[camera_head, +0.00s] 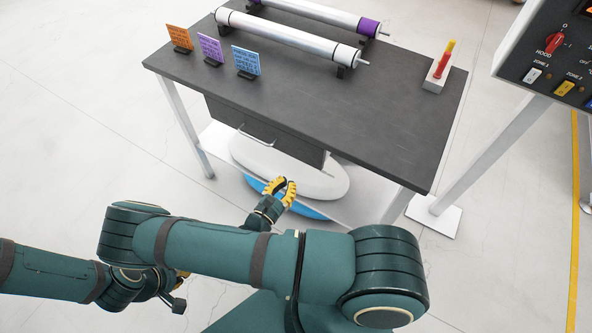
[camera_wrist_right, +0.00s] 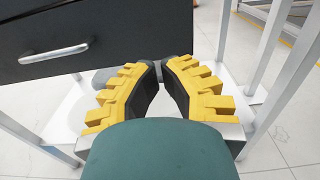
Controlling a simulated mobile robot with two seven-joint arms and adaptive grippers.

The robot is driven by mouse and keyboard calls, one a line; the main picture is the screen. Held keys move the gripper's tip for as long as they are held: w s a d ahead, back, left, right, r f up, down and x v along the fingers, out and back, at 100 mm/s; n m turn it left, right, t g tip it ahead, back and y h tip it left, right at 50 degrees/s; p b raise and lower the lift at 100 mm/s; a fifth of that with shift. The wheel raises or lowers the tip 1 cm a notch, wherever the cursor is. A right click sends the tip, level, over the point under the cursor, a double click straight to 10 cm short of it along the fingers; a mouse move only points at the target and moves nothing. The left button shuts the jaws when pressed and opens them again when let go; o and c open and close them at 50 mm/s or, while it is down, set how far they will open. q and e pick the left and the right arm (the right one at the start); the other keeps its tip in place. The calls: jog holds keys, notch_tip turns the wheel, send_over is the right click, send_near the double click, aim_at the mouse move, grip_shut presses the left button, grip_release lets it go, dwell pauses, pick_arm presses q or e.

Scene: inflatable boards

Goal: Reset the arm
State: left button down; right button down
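My right gripper (camera_head: 281,182) has yellow toothed fingers and sits low in front of the dark table, near the drawer and above the lower shelf. In the right wrist view its two fingers (camera_wrist_right: 161,66) curve toward each other with a narrow gap between the tips, and nothing shows between them. My right arm (camera_head: 205,248) stretches across the lower part of the head view. My left arm (camera_head: 45,270) comes in from the left.
The dark table (camera_head: 390,122) bears two rollers, three small cards and a red-and-yellow tool in a holder. Its drawer (camera_wrist_right: 35,40) has a metal handle. White and blue rounded things (camera_head: 318,182) lie below. A control panel (camera_head: 556,55) stands at right.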

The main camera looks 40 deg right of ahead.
jog(key=shift+v, duration=1.5)
